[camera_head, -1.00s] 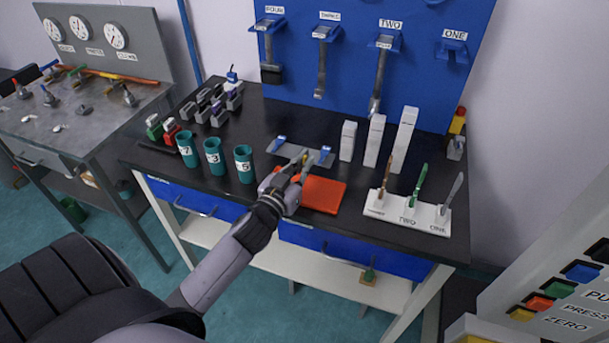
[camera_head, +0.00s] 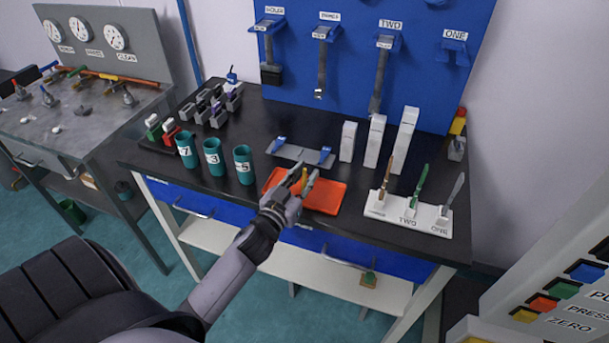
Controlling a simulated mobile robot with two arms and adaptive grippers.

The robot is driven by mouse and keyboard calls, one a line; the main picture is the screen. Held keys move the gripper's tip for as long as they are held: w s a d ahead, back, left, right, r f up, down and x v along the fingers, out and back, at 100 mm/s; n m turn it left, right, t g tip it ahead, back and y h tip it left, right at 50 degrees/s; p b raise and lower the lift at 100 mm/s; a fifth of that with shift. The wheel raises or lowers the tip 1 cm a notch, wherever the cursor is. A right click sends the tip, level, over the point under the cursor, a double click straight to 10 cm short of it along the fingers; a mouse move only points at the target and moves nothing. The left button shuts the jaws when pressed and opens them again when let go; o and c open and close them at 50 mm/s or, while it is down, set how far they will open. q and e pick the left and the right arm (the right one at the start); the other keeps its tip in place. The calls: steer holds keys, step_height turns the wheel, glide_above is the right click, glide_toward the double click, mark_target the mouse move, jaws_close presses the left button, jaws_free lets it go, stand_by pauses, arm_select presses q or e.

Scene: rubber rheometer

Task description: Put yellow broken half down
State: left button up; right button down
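My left gripper (camera_head: 304,179) is over the orange tray (camera_head: 334,198) at the front of the black bench top. A small yellow piece (camera_head: 304,187), which looks like the yellow broken half, shows between its fingers. The fingers look shut on it. The gripper hides part of the piece and the middle of the tray. I cannot tell whether the piece touches the tray. My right gripper is not in view.
A grey fixture with blue ends (camera_head: 300,153) lies just behind the tray. Teal numbered cups (camera_head: 213,158) stand to the left. White blocks (camera_head: 374,141) and a white rack of tools (camera_head: 408,215) stand to the right.

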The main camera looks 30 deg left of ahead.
arm_select(q)
steer(key=shift+r, duration=0.25)
steer(key=s+d+b, duration=0.1)
steer(key=s, duration=1.1)
steer(key=shift+b, duration=0.4)
steer(key=shift+f, duration=0.1)
